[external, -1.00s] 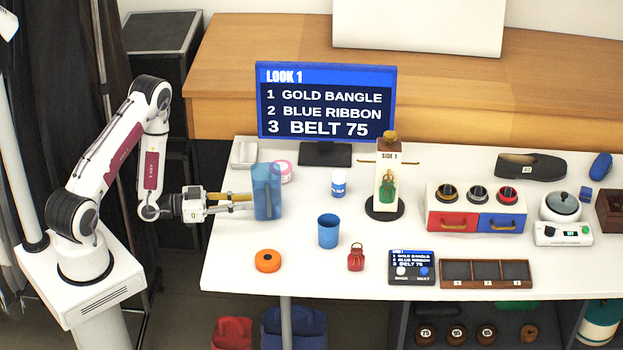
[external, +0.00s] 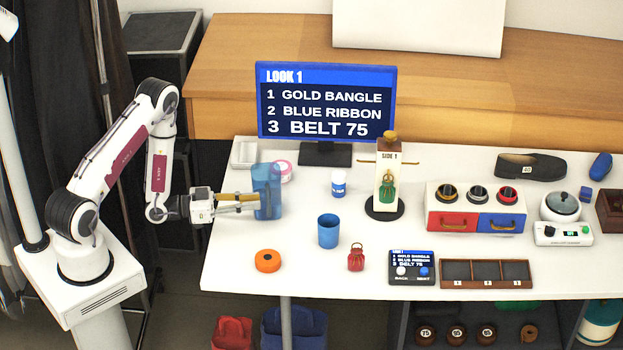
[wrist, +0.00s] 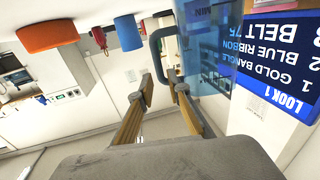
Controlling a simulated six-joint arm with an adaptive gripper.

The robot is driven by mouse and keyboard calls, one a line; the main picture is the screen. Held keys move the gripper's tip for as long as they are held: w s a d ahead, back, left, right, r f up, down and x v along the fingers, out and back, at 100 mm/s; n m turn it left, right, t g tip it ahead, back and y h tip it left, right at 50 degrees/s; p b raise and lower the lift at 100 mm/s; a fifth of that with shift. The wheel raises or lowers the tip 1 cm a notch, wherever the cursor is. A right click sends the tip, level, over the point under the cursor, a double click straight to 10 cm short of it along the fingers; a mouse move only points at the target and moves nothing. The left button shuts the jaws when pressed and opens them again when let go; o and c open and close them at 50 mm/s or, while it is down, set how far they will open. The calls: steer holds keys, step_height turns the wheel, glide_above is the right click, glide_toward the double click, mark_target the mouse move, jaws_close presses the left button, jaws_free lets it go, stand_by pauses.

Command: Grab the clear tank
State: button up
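The clear tank (external: 267,191) is a see-through blue, jug-like vessel standing upright near the left edge of the white table. In the wrist view the tank (wrist: 203,40) is at the upper middle, its dark blue loop handle (wrist: 154,52) on the side toward my fingers. My gripper (external: 255,203) is level and points right at the tank. In the wrist view my gripper (wrist: 162,82) has its two tan fingers apart, with the lower end of the handle near the gap between the tips. I cannot tell whether a finger touches the handle.
A blue cup (external: 328,231), an orange roll (external: 268,261) and a small red bottle (external: 356,258) stand right and in front of the tank. A pink-and-white jar (external: 283,171) and a white tray (external: 244,154) are close behind it. The screen (external: 327,103) stands farther back.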

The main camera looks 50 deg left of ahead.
mark_target(268, 199)
steer(key=shift+w, duration=0.15)
steer(key=shift+x, duration=2.5)
steer(key=shift+c, duration=0.4)
steer(key=shift+r, duration=0.1)
jaws_close()
